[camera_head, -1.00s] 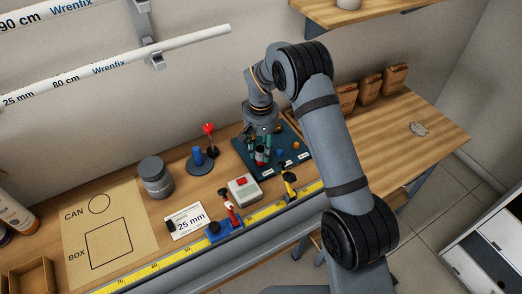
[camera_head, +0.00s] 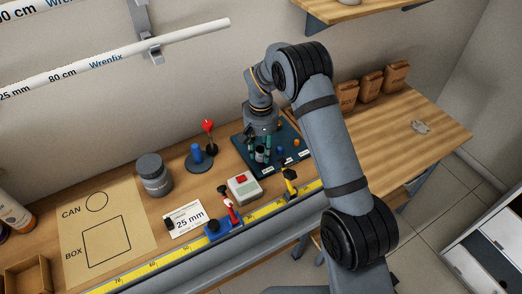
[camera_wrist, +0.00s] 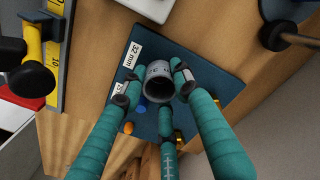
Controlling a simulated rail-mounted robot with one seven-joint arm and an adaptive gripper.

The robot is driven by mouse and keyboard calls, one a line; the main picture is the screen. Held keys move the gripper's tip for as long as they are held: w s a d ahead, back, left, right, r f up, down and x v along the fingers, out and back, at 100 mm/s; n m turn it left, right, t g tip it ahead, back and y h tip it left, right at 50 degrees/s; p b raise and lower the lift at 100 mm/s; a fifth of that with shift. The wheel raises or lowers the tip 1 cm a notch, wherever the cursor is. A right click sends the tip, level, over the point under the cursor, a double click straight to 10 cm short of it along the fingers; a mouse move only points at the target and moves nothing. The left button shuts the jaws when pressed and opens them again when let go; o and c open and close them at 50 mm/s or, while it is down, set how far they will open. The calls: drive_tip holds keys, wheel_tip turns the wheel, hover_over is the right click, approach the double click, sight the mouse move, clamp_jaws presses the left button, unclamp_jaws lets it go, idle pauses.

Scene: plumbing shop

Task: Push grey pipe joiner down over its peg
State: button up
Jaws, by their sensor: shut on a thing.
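The grey pipe joiner (camera_wrist: 159,82) stands on or just over the dark teal peg board (camera_wrist: 205,52), near the "32 mm" label, in the wrist view. My gripper (camera_wrist: 160,92) has its teal fingers closed around it, dark tips against its sides. In the head view the joiner (camera_head: 260,155) shows small between the fingers of my gripper (camera_head: 259,152), over the left part of the board (camera_head: 245,150). Its peg is hidden, and I cannot tell how low the joiner sits. A blue peg (camera_wrist: 141,104) and an orange peg (camera_wrist: 127,127) stand beside it.
A grey box with a red button (camera_head: 243,187) stands in front of the board. A red-knobbed lever (camera_head: 208,130) and a blue peg on a round base (camera_head: 197,158) are to the left. A yellow clamp (camera_head: 290,184) stands at the bench edge. The bench's right side is mostly clear.

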drive_tip(key=shift+f+b, duration=0.3)
drive_tip(key=shift+f, duration=0.1)
drive_tip(key=o, duration=1)
drive_tip(key=shift+o, duration=0.2)
wheel_tip(320, 180, up, 12)
idle(0.4)
wheel_tip(320, 180, down, 12)
drive_tip(key=shift+f, duration=0.1)
drive_tip(key=shift+r+p, duration=0.4)
drive_tip(key=shift+r, duration=0.15)
